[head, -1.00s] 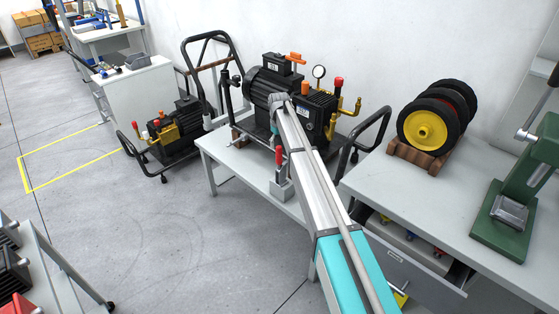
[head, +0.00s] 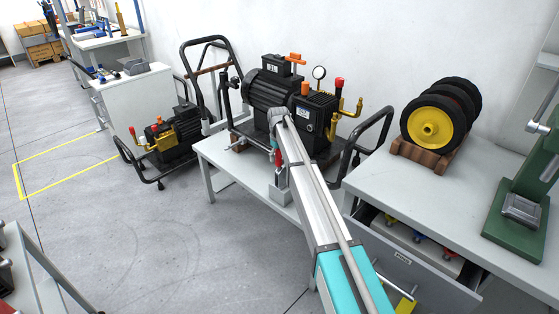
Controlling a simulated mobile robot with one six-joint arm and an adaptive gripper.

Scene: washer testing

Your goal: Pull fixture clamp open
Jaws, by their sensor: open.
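A fixture clamp shows as a grey block (head: 280,193) with a red handle (head: 278,158) above it, at the front edge of the pump's bench. My arm reaches to it from the lower right. My gripper (head: 274,144) is small and mostly hidden behind my arm's end, at the top of the red handle. Its jaws are open; I cannot tell whether they touch the handle. A silver metal part (head: 238,145) lies at the pump's left foot.
A second pump (head: 170,135) sits on a low cart.

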